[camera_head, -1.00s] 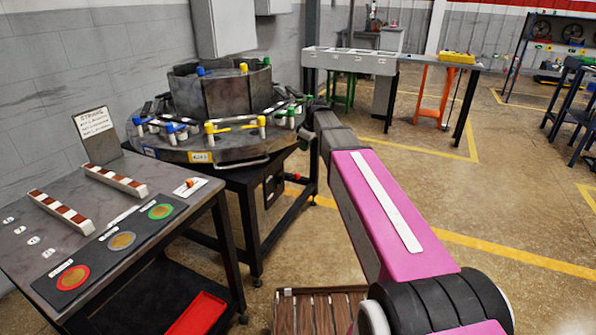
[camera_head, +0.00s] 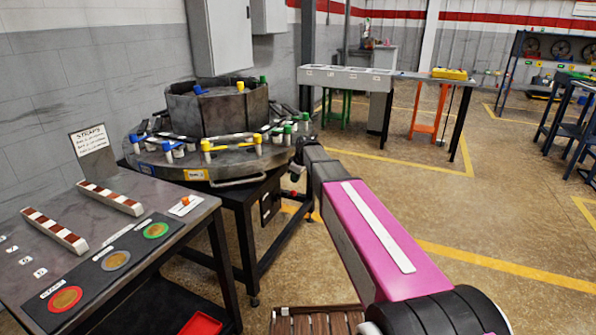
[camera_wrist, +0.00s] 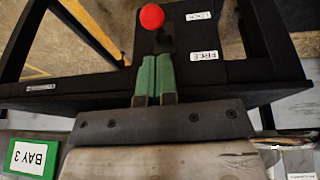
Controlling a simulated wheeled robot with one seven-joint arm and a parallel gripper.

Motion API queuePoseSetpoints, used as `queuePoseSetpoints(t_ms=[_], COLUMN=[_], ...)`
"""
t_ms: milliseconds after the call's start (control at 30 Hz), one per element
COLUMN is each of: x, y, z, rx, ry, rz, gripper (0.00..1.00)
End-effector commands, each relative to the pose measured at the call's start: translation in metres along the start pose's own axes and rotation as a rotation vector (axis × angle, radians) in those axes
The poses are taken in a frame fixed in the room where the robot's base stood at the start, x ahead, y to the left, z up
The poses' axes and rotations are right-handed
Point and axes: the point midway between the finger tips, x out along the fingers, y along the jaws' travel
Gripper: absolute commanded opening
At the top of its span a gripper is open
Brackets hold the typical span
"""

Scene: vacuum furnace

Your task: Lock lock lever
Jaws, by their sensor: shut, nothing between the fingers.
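The lock lever has a red ball knob (camera_wrist: 152,16) on a short dark stem, at the top of the wrist view. It stands by a dark panel with a LOCK label (camera_wrist: 198,16) and a FREE label (camera_wrist: 205,55), both upside down. The knob appears level with LOCK, though its depth is unclear. My gripper (camera_wrist: 156,58) is shut and empty, its green fingers pressed together. The tips appear just below the knob and stem, apart from the knob; contact with the stem cannot be told.
The round furnace table (camera_head: 225,172) carries coloured clamps. A green BAY 3 sign (camera_wrist: 33,157) shows beside my gripper. A strap bench (camera_head: 150,195) stands at left, and a wooden pallet (camera_head: 315,318) lies on the floor. Open floor lies to the right.

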Motion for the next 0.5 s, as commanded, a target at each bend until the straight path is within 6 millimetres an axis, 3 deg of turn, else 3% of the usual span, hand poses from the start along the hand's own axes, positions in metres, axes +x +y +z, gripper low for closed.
queuePoseSetpoints(t_ms=[200, 500], x=[0.035, 0.053], y=[0.003, 0.004], z=[0.005, 0.010], rx=[0.000, 0.000], ry=[-0.001, 0.000], rz=[-0.001, 0.000], gripper=[0.00, 0.00])
